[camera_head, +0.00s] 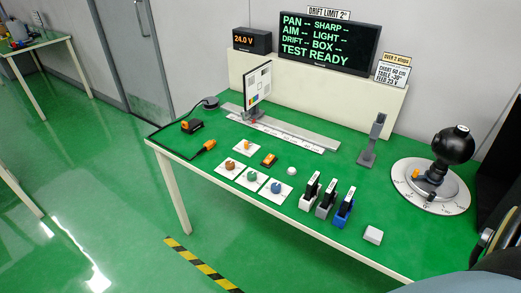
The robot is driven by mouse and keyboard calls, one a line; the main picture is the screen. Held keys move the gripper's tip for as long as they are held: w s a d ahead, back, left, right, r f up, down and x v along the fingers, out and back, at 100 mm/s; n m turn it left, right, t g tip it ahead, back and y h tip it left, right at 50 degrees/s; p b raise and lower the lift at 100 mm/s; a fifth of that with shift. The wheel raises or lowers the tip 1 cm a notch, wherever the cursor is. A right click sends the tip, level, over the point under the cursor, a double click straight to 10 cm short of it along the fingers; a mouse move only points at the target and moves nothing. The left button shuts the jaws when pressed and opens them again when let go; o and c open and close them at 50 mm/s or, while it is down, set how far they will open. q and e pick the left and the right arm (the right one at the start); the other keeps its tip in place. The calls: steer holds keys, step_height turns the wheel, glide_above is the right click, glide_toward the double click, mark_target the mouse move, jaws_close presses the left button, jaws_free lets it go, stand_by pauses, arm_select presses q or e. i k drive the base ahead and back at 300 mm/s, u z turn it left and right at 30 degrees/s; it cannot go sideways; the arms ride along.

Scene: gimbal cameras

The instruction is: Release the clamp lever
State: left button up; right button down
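A black ball-shaped gimbal camera (454,146) stands at the right end of the green table. It sits on a round white dial base (428,199) with markings around its rim. A small orange part (416,173) shows on the dial, left of the black body; it may be the clamp lever, but it is too small to tell its position. Neither gripper can be made out. Dark and grey shapes at the lower right edge look like parts of my own body.
The green table (330,236) holds a grey upright stand (373,140), several small holders (325,199), a white block (373,235), cards with coloured knobs (250,178), and a chart panel (258,86) on a rail. A display (329,42) stands behind. The table between stand and dial is clear.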

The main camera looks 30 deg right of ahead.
mark_target(246, 145)
steer(key=z, duration=0.85)
